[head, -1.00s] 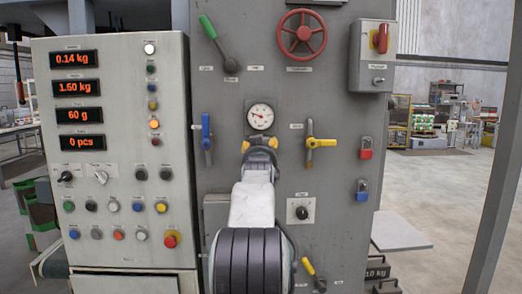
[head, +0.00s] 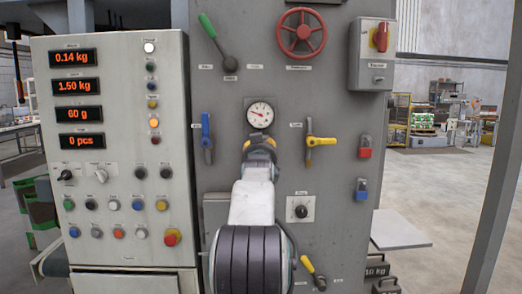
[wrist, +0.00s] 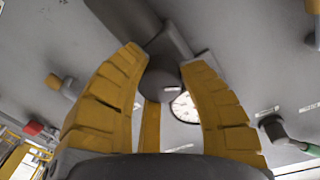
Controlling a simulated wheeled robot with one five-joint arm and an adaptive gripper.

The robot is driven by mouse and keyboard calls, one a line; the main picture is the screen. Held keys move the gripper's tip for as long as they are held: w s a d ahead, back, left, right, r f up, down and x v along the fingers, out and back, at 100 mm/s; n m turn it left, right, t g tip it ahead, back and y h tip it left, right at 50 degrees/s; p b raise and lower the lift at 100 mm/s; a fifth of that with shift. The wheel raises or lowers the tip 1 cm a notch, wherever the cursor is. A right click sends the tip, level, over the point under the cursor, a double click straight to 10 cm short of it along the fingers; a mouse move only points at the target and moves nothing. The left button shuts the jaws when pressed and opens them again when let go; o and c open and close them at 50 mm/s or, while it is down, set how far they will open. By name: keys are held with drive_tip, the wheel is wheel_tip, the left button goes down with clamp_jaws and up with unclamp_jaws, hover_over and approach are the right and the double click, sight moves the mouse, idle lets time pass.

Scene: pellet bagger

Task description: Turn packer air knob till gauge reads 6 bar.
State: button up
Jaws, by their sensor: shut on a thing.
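The round white gauge (head: 260,114) is on the grey machine front, just above my gripper. Its red needle points to the left; the numbers are too small to read. It also shows in the wrist view (wrist: 185,106), partly covered by a finger. My gripper (head: 260,142) has yellow fingers and reaches the panel right below the gauge. In the wrist view, the fingers are shut on a dark grey round knob (wrist: 160,86), one on each side. The knob is hidden behind my gripper in the head view.
A blue lever (head: 206,132) is left of the gauge and a yellow lever (head: 318,140) right of it. A red handwheel (head: 301,33) and a green lever (head: 216,40) are above. A black selector (head: 301,211) is at lower right. The control cabinet (head: 115,255) stands at left.

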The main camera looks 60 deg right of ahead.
drive_tip(key=shift+f, duration=0.1)
drive_tip(key=shift+c, duration=0.7)
drive_tip(key=m+b, duration=0.1)
drive_tip(key=m, duration=0.3)
drive_tip(key=shift+w, duration=0.1)
drive_tip(key=o, duration=0.9)
drive_tip(key=shift+w, duration=0.1)
drive_tip(key=shift+c, duration=0.2)
drive_tip(key=o, duration=0.3)
drive_tip(key=shift+o, duration=0.2)
drive_tip(key=v, duration=1.2)
